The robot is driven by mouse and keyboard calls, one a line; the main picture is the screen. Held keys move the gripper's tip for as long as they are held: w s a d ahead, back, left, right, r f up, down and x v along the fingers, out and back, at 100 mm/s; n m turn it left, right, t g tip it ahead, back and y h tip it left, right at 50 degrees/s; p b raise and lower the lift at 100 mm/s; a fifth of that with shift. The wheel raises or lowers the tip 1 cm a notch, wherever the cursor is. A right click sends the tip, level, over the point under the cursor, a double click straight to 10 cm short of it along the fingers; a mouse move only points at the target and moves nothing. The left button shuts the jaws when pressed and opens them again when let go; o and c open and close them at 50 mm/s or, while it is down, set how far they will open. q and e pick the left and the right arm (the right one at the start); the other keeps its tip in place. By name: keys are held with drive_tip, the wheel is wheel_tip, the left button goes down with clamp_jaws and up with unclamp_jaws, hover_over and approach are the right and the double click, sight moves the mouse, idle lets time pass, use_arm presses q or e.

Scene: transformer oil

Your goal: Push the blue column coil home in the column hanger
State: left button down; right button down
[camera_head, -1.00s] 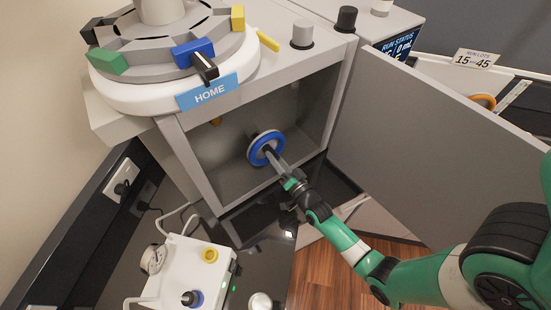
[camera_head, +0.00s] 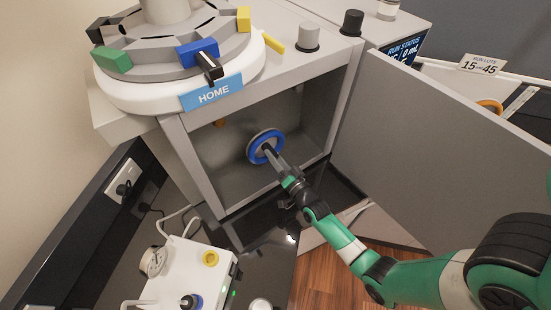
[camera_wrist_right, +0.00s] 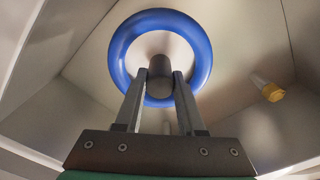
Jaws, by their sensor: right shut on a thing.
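The blue column coil (camera_head: 254,152) is a blue ring with a dark centre, inside the open grey cabinet under the turntable. A pale round disc shows behind its upper edge in the head view. My right gripper (camera_head: 270,155) reaches into the cabinet at the coil's centre. In the right wrist view, the blue ring (camera_wrist_right: 118,58) faces me, and my right gripper's fingers (camera_wrist_right: 163,76) are closed on the dark stub at its middle. I cannot make out the column hanger, or how far the coil sits on it. My left gripper is not in view.
A turntable with coloured blocks and a HOME sign (camera_head: 211,93) sits on top. A yellow-tipped peg (camera_wrist_right: 268,88) is on the cabinet wall. A white pump box (camera_head: 190,272) stands at lower left.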

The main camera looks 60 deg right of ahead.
drive_tip(key=shift+b+x, duration=0.35)
drive_tip(key=shift+x, duration=0.7)
drive_tip(key=shift+c, duration=2.2)
unclamp_jaws()
drive_tip(key=shift+f, duration=0.1)
drive_tip(key=p+v, duration=0.1)
drive_tip(key=v, duration=1)
drive_tip(key=shift+s+a, duration=0.2)
drive_tip(key=shift+a, duration=0.05)
